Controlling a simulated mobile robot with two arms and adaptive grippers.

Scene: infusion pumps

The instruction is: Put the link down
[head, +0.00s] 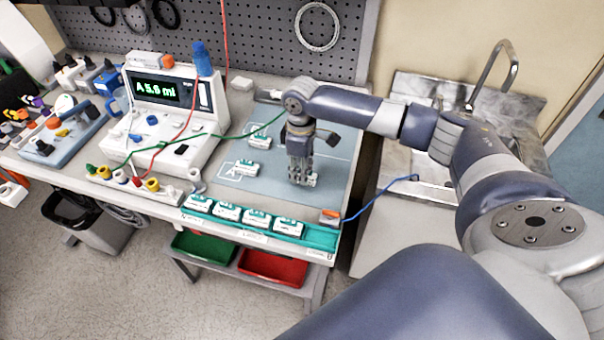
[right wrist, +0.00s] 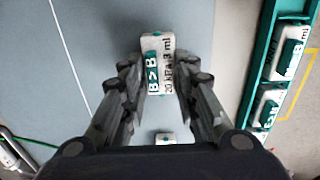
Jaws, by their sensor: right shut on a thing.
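My right gripper (head: 302,180) points straight down over the grey-blue mat (head: 335,165). In the right wrist view its fingers (right wrist: 160,80) are shut on a white link (right wrist: 155,42) with a green label reading "B>B". In the head view only a bit of this link (head: 313,180) shows beside the fingertips, at or just above the mat; I cannot tell whether it touches. Two other white links lie on the mat to the left, one nearer (head: 246,168) and one farther back (head: 254,141). My left gripper is not in view.
A teal rack (head: 320,238) with several links runs along the bench's front edge. An infusion pump (head: 165,110) reading "A 5.6 ml" stands left of the mat, with red and green leads. A blue cable (head: 380,193) runs right toward the sink (head: 470,110). The mat's right part is clear.

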